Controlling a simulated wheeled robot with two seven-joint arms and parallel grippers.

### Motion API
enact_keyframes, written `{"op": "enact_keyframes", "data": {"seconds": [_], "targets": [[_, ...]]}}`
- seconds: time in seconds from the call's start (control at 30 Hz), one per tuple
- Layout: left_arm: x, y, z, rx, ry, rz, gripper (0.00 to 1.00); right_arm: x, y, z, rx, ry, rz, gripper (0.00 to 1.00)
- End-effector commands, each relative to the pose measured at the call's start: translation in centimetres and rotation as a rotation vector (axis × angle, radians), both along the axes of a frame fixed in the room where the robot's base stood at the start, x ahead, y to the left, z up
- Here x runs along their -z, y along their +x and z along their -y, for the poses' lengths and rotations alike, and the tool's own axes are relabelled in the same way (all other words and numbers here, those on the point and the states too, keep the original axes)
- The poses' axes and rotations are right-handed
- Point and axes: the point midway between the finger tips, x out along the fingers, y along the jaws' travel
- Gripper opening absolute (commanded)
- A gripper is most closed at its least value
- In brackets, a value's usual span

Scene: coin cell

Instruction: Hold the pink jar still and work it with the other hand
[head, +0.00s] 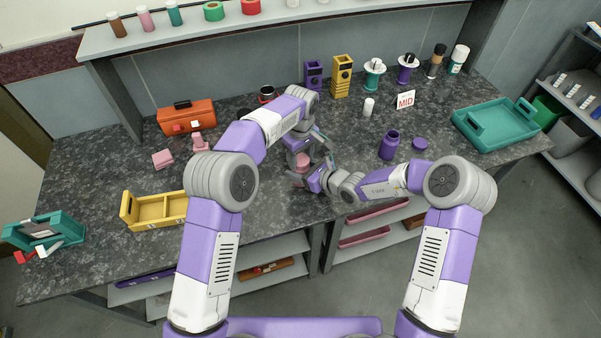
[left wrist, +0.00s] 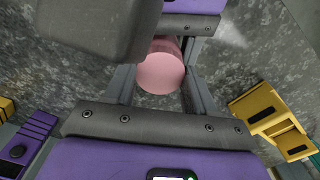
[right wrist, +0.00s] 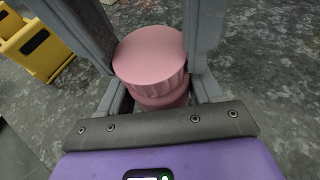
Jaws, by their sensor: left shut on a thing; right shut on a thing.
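The pink jar (head: 302,161) stands near the front middle of the dark counter, between my two grippers. My left gripper (head: 301,152) comes down on it from behind and above, with a finger on each side of it. In the left wrist view the jar's smooth round pink end (left wrist: 161,72) shows between the fingers. My right gripper (head: 303,178) reaches it from the front right and is shut on it. In the right wrist view its ribbed pink lid (right wrist: 150,55) sits on the body (right wrist: 162,98). The exact finger contacts are partly hidden.
A purple jar (head: 389,146) stands open to the right, with a purple lid (head: 420,144) near it. Pink pieces (head: 163,158), a yellow tray (head: 128,207) and an orange toolbox (head: 187,117) are left. A teal tray (head: 470,131) is right. The counter around the jar is clear.

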Motion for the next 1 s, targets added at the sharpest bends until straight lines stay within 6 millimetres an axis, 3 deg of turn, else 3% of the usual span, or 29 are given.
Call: {"op": "enact_keyframes", "data": {"seconds": [0.4,0.8,0.83,0.97,1.0], "targets": [[0.0,0.0,0.03,0.519,-0.001,0.001,0.18,-0.03,-0.01,-0.04,-0.001,0.0,0.001,0.0],[0.0,0.0,0.03,0.586,-0.001,0.001,0.18,-0.03,-0.01,-0.04,-0.001,0.0,0.001,0.0],[0.0,0.0,0.03,0.585,-0.001,0.001,0.59,-0.03,-0.01,-0.04,-0.001,0.0,0.001,0.0],[0.0,0.0,0.03,0.585,-0.001,0.001,0.79,-0.03,-0.01,-0.04,-0.001,0.0,0.001,0.0],[0.01,0.0,0.04,0.584,-0.001,0.001,0.8,-0.03,-0.02,-0.06,-0.001,0.0,0.001,0.0]]}}
